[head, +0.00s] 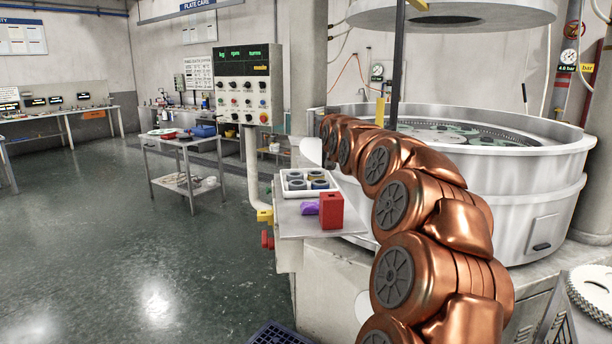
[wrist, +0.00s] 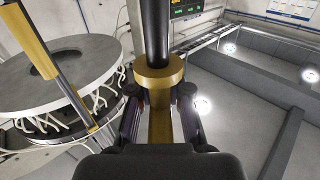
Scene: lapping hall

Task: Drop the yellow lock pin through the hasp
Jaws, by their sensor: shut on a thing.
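My gripper (wrist: 160,110) shows in the wrist view with its dark fingers closed on the yellow lock pin (wrist: 158,77). The pin's gold bar lies between the fingers, with a round gold collar just beyond them. A dark shaft runs on from the collar to the picture's top edge; its far end is out of view. In the head view my copper arm reaches toward the lapping machine (head: 540,165), and its bulk hides the gripper and the held pin. I cannot make out the hasp in either view.
A small shelf (head: 292,224) by the machine holds a white tray (head: 285,190) of dark rings, a purple item (head: 310,208) and a red block (head: 331,210). A control panel (head: 247,85) stands behind. A cart (head: 165,143) is farther left. The left floor is open.

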